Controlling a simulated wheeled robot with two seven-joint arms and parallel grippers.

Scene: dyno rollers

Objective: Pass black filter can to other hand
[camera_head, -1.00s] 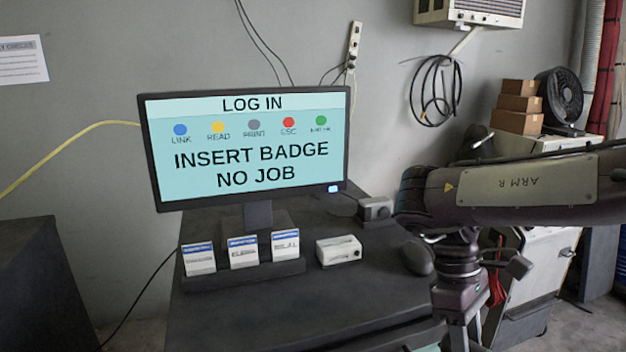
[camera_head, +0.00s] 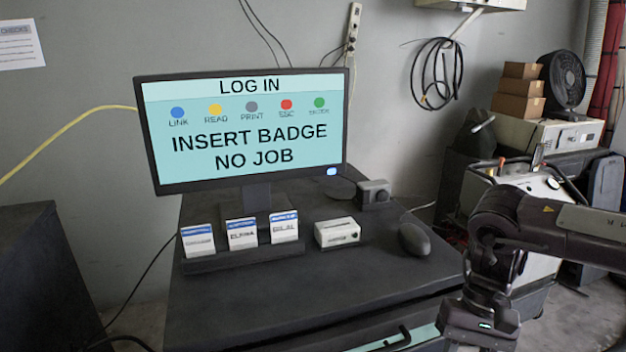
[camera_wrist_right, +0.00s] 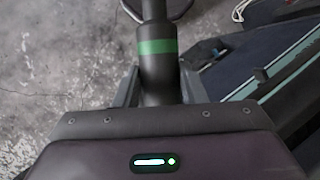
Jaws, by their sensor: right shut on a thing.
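In the right wrist view the black filter can (camera_wrist_right: 157,70) appears as a dark cylinder with a green band and a narrower upper part. My right gripper (camera_wrist_right: 158,90) is shut around its lower part, with one finger on each side. In the head view my right gripper's housing (camera_head: 480,320) hangs at the bottom right, beside the desk's right edge. Its fingers and the can are out of that picture. My left gripper is in neither view.
A dark desk (camera_head: 320,275) carries a monitor (camera_head: 245,130), several badge cards (camera_head: 241,232), a white reader box (camera_head: 337,232) and a mouse (camera_head: 414,239). A drawer handle (camera_head: 385,342) is at its front. A cart (camera_head: 530,190) stands behind my right arm.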

